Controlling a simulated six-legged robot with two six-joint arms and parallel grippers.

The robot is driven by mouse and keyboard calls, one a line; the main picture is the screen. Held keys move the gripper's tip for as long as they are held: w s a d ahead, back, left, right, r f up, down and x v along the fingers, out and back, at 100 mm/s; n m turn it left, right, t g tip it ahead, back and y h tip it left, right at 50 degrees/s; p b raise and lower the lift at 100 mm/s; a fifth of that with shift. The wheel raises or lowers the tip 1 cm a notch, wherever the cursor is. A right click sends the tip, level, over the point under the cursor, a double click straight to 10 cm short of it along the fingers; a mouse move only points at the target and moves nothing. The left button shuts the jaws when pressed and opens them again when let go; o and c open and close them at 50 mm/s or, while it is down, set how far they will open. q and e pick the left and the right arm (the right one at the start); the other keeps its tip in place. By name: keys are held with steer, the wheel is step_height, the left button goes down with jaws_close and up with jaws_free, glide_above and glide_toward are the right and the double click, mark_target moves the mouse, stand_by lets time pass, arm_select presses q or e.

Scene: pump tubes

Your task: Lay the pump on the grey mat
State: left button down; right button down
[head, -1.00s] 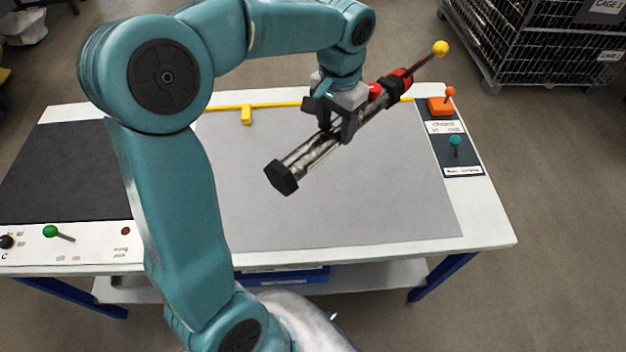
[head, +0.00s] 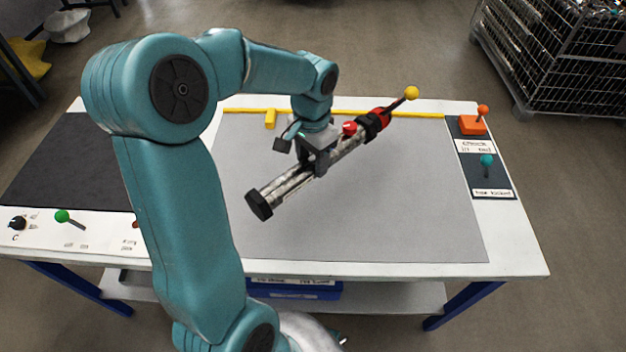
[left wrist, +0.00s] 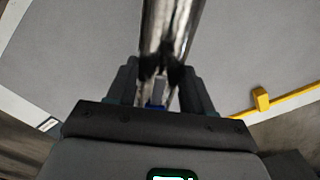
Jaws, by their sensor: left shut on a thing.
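The pump (head: 288,187) is a clear and silver tube with a black hexagonal end cap at lower left, a red and black head and a yellow ball at upper right. My left gripper (head: 318,165) is shut on its middle, from above. The pump lies slantwise over the grey mat (head: 400,215); I cannot tell whether it touches the mat. In the left wrist view the pump's tube (left wrist: 168,35) runs up between the fingers. My right gripper is not in view.
A yellow strip (head: 350,113) with a block (head: 270,119) runs along the mat's back edge. An orange-knobbed switch (head: 474,124) and a teal knob (head: 487,162) stand at the right. A dark mat (head: 60,170) lies left. The mat's front and right are clear.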

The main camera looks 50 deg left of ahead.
arm_select(q)
steer(key=shift+f+b, duration=0.4)
steer(key=shift+f, duration=3.05)
steer(key=shift+c, duration=2.3)
jaws_free()
steer(key=shift+f, duration=0.1)
steer(key=shift+r, duration=0.4)
step_height(320, 180, up, 11)
steer(key=shift+r+p, duration=0.2)
steer(key=shift+p, duration=0.65)
